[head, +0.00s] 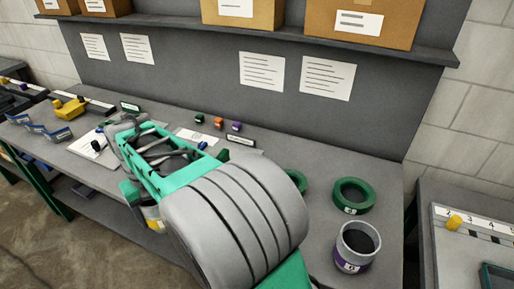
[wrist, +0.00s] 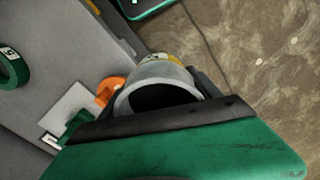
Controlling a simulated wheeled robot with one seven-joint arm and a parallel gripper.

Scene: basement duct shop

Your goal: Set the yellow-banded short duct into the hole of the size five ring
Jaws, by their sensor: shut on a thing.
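A short grey duct with a yellow band (head: 154,219) is held by my gripper (head: 138,192), low by the bench's front edge in the head view. My arm hides most of it. In the wrist view the duct (wrist: 160,72) sits between the dark jaws, its dark open end facing the camera and the floor beyond it. A green ring (wrist: 14,68) with a white label, seemingly a 5, lies on the bench at the left of the wrist view, apart from the duct. The head view shows a labelled green ring (head: 353,209) at the right and another, partly hidden green ring (head: 298,179).
A purple-banded duct (head: 352,264) stands upright at the bench's right front. An orange ring (wrist: 107,91) lies beside the held duct in the wrist view. Small coloured blocks (head: 218,122) sit behind my arm. A shelf with cardboard boxes (head: 362,22) overhangs the back.

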